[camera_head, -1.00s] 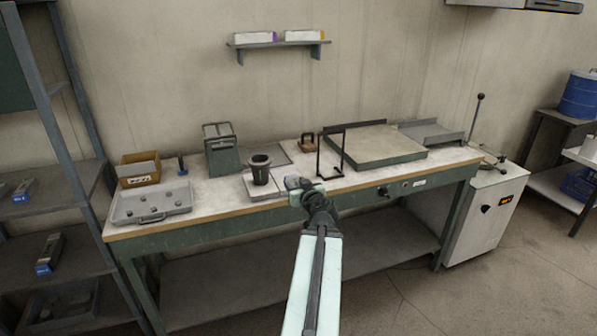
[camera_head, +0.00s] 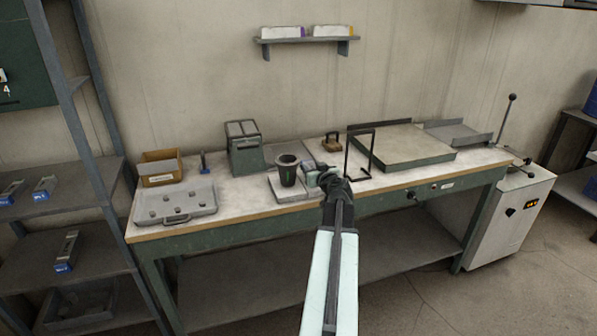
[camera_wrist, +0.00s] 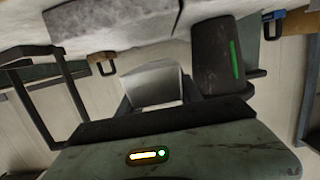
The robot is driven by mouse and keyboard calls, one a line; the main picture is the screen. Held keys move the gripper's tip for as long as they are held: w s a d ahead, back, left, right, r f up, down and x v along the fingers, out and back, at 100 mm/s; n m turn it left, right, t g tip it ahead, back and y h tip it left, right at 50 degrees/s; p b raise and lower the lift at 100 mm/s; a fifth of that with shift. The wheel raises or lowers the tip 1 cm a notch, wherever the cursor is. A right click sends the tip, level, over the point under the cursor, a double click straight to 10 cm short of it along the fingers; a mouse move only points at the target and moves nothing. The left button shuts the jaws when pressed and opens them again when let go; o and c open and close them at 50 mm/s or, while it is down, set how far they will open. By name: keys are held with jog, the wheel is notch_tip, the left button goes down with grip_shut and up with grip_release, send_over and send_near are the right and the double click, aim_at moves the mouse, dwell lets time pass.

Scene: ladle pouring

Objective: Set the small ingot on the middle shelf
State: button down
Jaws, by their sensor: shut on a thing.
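My gripper (camera_head: 318,176) is over the workbench, just right of a dark cup with a green stripe (camera_head: 288,172). It is shut on a small silver-grey block (camera_wrist: 152,84), seemingly the small ingot, in the wrist view; in the head view the block is tiny beside the cup. The cup also shows close beside the block in the wrist view (camera_wrist: 218,62); I cannot tell whether they touch. A grey rack at the left has an upper visible shelf (camera_head: 75,185), a lower one (camera_head: 105,262) and a bottom level with a bin. I cannot tell which is the middle shelf.
Two blue-ended moulds (camera_head: 43,188) lie on the upper visible shelf, one (camera_head: 67,250) on the lower. Free room remains on both rack shelves.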

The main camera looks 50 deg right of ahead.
jog(key=shift+w+d+r, duration=0.1)
jog(key=shift+w+d, duration=0.2)
jog(key=shift+w, duration=0.15)
jog(key=shift+w+d, duration=0.3)
jog(key=shift+w, duration=0.1)
notch_tip(320, 180, down, 4)
jog(key=b, duration=0.4)
jog(key=shift+s+d, duration=0.15)
jog(key=shift+w+a+r, duration=0.2)
jog(key=shift+w, duration=0.1)
jog(key=shift+w+f, duration=0.1)
jog(key=shift+f, duration=0.1)
jog(key=c, duration=1.1)
grip_release()
jog(key=shift+a+r, duration=0.1)
jog(key=shift+r, duration=0.1)
